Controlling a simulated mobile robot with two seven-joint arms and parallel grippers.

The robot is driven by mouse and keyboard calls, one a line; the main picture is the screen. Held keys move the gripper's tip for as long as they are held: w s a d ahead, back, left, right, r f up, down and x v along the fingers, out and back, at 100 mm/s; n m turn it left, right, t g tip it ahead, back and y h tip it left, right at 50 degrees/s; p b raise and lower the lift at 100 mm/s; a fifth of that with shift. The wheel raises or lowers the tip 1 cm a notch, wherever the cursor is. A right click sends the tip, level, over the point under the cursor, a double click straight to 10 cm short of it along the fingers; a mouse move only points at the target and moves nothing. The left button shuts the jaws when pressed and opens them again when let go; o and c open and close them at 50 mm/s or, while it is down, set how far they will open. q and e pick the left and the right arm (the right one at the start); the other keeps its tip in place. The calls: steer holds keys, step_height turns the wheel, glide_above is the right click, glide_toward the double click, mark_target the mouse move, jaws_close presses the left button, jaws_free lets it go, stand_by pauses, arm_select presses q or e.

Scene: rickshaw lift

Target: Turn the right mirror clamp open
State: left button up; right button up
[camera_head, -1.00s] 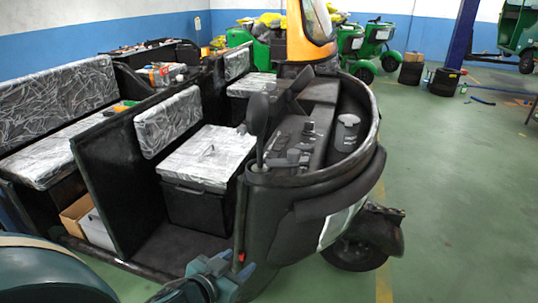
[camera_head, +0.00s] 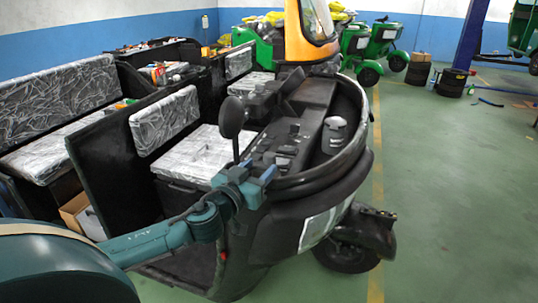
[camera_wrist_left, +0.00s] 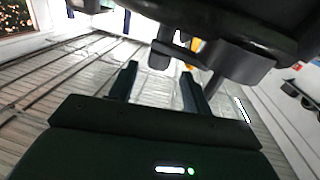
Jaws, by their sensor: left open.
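The black oval mirror (camera_head: 232,117) stands upright on a thin stalk at the near edge of the rickshaw's dashboard in the head view. The mirror clamp at the foot of the stalk is mostly hidden by my left gripper (camera_head: 258,173). My left gripper is at the dashboard's near rim, beside the foot of the stalk. In the left wrist view its two fingers (camera_wrist_left: 158,78) are apart, with nothing seen held between them. Dark rickshaw parts (camera_wrist_left: 230,58) show just beyond the fingertips; I cannot tell which is the clamp. My right gripper is not in view.
The black dashboard (camera_head: 300,130) and its curved rim lie just beyond the gripper. A silver-covered seat box (camera_head: 190,155) is left of it. The green floor (camera_head: 450,200) at the right is clear. Other green rickshaws (camera_head: 380,40) stand at the back.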

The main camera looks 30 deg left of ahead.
mark_target(267, 161)
arm_select(q)
steer(key=w+p, duration=0.1)
steer(key=w, duration=0.5)
steer(key=shift+a, duration=0.15)
steer(key=shift+s, duration=0.1)
steer(key=shift+c, duration=0.3)
steer(key=c, duration=0.9)
